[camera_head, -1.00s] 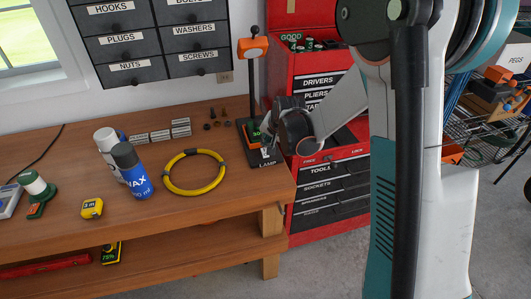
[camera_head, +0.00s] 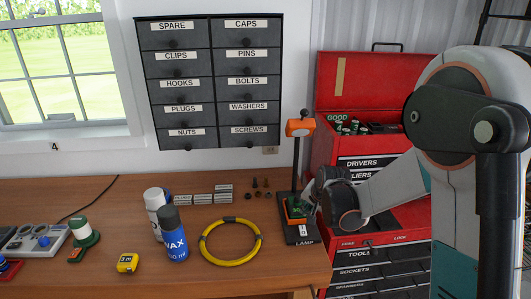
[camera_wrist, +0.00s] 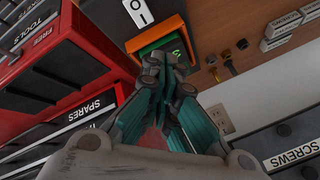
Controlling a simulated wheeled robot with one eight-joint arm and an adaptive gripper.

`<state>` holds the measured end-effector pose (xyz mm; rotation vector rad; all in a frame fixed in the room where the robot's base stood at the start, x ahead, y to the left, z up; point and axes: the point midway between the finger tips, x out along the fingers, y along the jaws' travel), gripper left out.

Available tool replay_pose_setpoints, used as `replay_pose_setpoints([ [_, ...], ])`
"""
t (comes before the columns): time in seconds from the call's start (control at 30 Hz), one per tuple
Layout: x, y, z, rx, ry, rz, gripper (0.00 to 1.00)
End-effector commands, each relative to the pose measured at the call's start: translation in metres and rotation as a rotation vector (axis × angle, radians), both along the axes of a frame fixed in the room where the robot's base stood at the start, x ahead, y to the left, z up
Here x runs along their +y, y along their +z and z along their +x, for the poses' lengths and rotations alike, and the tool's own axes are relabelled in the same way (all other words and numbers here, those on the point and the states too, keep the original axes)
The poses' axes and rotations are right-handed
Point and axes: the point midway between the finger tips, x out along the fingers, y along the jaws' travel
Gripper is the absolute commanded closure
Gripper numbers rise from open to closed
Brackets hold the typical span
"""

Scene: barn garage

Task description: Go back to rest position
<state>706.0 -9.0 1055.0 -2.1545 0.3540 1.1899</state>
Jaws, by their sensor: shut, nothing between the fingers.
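My gripper (camera_head: 310,206) is low over the right end of the wooden bench, beside the lamp (camera_head: 300,128) with its orange head and dark post. In the wrist view my gripper (camera_wrist: 166,62) is shut, its teal fingers together with nothing between them. The fingertips are close to an orange box with a green display (camera_head: 295,208) on the lamp's black base (camera_head: 303,236). I cannot tell whether they touch it. The arm reaches in from the right of the head view. The fingertips are small and partly hidden there.
The red tool chest (camera_head: 335,165) stands close behind and right of my gripper. A yellow cable ring (camera_head: 257,239), a blue spray can (camera_head: 173,238), a white can (camera_head: 153,204) and a tape measure (camera_head: 127,263) are left on the bench. Labelled drawers (camera_head: 212,85) hang above.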

Motion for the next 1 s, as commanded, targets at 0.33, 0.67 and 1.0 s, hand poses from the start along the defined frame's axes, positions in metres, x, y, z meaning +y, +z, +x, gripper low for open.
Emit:
replay_pose_setpoints([
  [0.33, 0.004, 0.058, -0.064, -0.015, 0.113, -0.094, 1.00],
  [0.67, 0.008, 0.100, -0.151, -0.031, 0.250, -0.208, 1.00],
  [1.0, 0.010, 0.108, -0.245, -0.043, 0.391, -0.327, 1.00],
])
